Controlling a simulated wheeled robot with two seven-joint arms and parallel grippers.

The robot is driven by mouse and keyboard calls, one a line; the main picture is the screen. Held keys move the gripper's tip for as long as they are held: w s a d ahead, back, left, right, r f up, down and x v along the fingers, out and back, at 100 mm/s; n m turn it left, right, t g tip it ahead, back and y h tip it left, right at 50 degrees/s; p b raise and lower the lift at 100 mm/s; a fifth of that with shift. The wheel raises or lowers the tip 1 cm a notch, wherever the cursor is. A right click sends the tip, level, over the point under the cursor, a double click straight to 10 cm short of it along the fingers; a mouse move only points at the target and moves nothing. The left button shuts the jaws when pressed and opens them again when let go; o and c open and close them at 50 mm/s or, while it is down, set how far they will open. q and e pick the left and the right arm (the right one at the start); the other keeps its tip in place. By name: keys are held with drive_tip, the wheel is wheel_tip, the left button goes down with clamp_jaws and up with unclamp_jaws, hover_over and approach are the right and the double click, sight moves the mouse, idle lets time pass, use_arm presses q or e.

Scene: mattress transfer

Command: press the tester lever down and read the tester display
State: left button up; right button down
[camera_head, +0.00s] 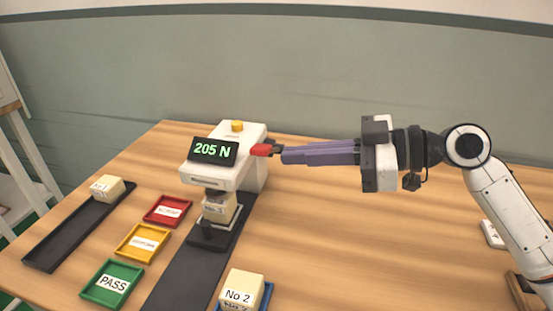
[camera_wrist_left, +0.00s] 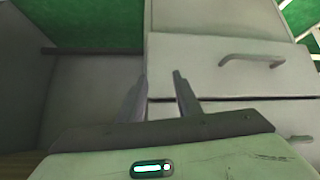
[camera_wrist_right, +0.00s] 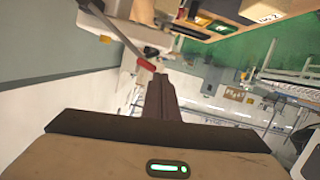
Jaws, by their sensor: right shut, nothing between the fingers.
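The white tester (camera_head: 255,140) stands on the table with a yellow button on top. Its display (camera_head: 212,151) reads "205 N" in green. A beige block (camera_head: 221,207) sits under the tester head. The red-tipped lever (camera_head: 262,150) sticks out at the tester's right side; it also shows in the right wrist view (camera_wrist_right: 146,65). My right gripper (camera_head: 284,155) is shut and empty, its purple fingertips right beside the lever tip; I cannot tell whether they touch. My left gripper (camera_wrist_left: 156,82) shows only in its wrist view, open and empty.
Red (camera_head: 167,210), yellow (camera_head: 143,243) and green "PASS" (camera_head: 112,284) trays lie left of the tester. A block (camera_head: 107,188) sits on a black strip at far left. A "No 2" block (camera_head: 241,289) is at the front. The table right of the tester is mostly clear.

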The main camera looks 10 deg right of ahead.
drive_tip(key=v, duration=0.5)
drive_tip(key=shift+b, duration=0.3)
